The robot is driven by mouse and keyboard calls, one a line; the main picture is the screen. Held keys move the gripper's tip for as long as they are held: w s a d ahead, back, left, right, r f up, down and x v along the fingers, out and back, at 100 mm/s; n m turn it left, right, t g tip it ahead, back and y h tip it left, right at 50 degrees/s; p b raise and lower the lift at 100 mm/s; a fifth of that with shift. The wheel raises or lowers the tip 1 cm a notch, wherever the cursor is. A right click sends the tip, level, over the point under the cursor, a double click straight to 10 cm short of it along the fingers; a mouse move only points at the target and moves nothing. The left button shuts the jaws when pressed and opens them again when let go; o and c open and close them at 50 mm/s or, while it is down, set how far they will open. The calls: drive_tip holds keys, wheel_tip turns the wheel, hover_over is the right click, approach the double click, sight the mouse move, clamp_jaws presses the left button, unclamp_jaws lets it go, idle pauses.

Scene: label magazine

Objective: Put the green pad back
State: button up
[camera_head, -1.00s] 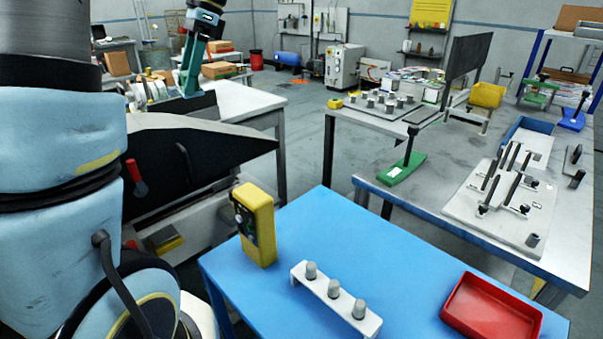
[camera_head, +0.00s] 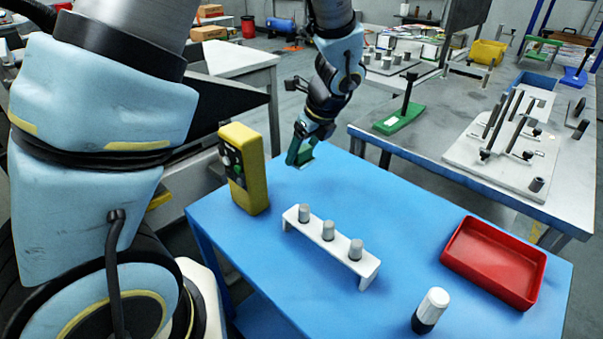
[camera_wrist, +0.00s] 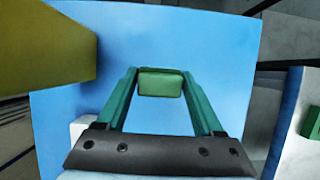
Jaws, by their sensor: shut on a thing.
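My gripper (camera_head: 300,155) points down over the far left part of the blue table (camera_head: 375,220). In the wrist view its two teal fingers (camera_wrist: 160,76) are shut on a small green pad (camera_wrist: 160,84), held between the fingertips. In the head view the pad is hard to tell from the teal fingers. I cannot tell whether the pad touches the table. A green base with an upright black post (camera_head: 400,119) stands on the grey bench behind; a green piece at the right edge of the wrist view (camera_wrist: 312,120) may be part of it.
A yellow control box (camera_head: 245,168) stands left of my gripper, close by. A white rack (camera_head: 330,250) with three grey-topped pegs is in front. A red tray (camera_head: 494,262) and a white-and-black cylinder (camera_head: 431,311) are at the right. The table between rack and tray is clear.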

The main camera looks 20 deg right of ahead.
sight(301, 182)
drive_tip(key=shift+f, duration=2.9)
drive_tip(key=shift+f, duration=0.1)
drive_tip(key=o, duration=1.3)
drive_tip(key=shift+r, duration=0.25)
drive_tip(key=v, duration=1.1)
drive_tip(key=shift+s+r, duration=0.25)
drive_tip(key=shift+r, duration=0.05)
drive_tip(key=shift+d, duration=0.1)
